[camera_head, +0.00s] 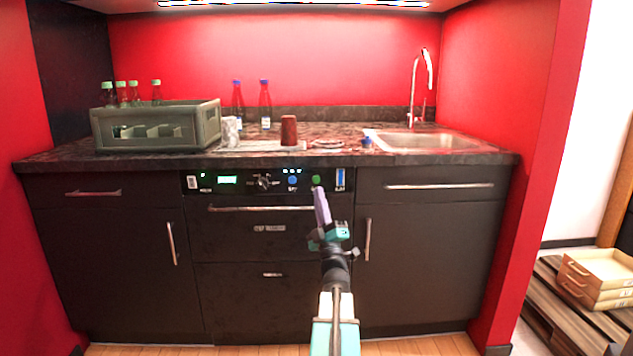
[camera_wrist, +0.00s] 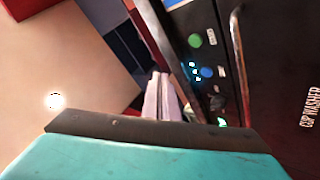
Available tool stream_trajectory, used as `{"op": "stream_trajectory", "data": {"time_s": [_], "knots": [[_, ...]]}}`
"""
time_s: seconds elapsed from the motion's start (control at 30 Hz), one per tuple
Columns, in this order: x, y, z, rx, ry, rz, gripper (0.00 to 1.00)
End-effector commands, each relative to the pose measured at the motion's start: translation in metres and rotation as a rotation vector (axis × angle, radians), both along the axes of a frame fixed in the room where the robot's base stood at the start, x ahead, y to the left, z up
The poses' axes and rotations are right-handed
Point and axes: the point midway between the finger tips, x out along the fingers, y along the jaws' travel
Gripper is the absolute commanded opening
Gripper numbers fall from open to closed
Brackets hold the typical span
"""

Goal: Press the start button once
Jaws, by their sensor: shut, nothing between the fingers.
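The control panel (camera_head: 240,183) is a black strip under the counter edge. A round green button (camera_head: 316,181) sits near its right end; it also shows in the wrist view (camera_wrist: 195,40). Its label is too small to read. A blue button (camera_head: 292,180) is to its left, also seen in the wrist view (camera_wrist: 206,72). My gripper (camera_head: 319,192) is shut and empty, its lilac fingers pointing up at the panel just below the green button. In the wrist view the lilac fingers (camera_wrist: 160,97) are beside the panel; I cannot tell whether they touch it.
The panel also has a dark knob (camera_head: 264,182), a green display (camera_head: 227,180) and a blue strip (camera_head: 340,179). A drawer handle (camera_head: 260,208) juts out below. On the counter are a bottle crate (camera_head: 155,128), a brown cup (camera_head: 289,130) and a sink (camera_head: 425,140).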

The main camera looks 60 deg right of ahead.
Motion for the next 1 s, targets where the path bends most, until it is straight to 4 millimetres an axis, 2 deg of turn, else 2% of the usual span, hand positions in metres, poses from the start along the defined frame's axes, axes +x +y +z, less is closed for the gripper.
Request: {"op": "stream_trajectory", "data": {"time_s": [1.0], "knots": [[0.048, -0.065, -0.001, 0.001, 0.0, 0.001, 0.0]]}}
